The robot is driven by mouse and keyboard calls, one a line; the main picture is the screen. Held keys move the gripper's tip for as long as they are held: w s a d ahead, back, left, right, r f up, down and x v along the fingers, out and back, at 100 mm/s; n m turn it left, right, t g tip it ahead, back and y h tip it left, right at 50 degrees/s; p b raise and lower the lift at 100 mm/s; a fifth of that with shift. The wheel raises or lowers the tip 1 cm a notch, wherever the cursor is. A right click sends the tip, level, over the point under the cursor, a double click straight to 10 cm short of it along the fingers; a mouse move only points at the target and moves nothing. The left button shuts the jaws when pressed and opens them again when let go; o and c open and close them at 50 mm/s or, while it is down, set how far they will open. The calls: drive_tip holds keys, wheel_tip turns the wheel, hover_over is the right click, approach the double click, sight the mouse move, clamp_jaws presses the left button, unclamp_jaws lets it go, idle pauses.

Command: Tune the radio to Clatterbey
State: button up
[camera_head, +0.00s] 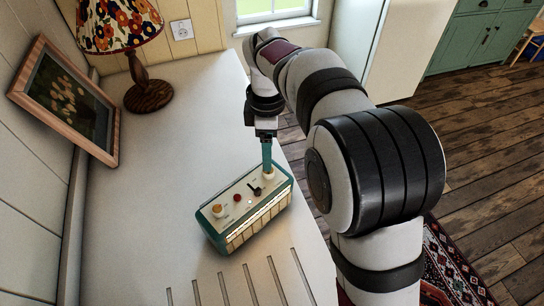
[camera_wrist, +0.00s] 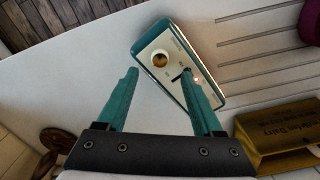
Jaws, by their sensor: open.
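The radio (camera_head: 227,229) is a teal and cream box on the pale counter, with its controls on the top face. In the head view a yellow-orange knob (camera_head: 217,209), a red button (camera_head: 237,198), a dark lever (camera_head: 256,190) and a pale knob (camera_head: 268,175) line its top. My gripper (camera_head: 267,165) points down over the pale knob's end. In the wrist view the radio (camera_wrist: 150,42) shows partly, with a round brown-centred knob (camera_wrist: 160,58) and the dark lever (camera_wrist: 183,73). My gripper (camera_wrist: 160,72) is open, the knob just beyond its teal fingertips; contact cannot be told.
A lamp (camera_head: 148,95) with a flowered shade stands at the back left, near a framed picture (camera_head: 70,98). A yellow box (camera_wrist: 280,130) lies at lower right in the wrist view. Grooves (camera_head: 240,280) run along the counter in front of the radio. The counter left of the radio is clear.

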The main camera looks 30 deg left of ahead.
wheel_tip(320, 180, down, 6)
drive_tip(key=shift+f, duration=0.2)
clamp_jaws()
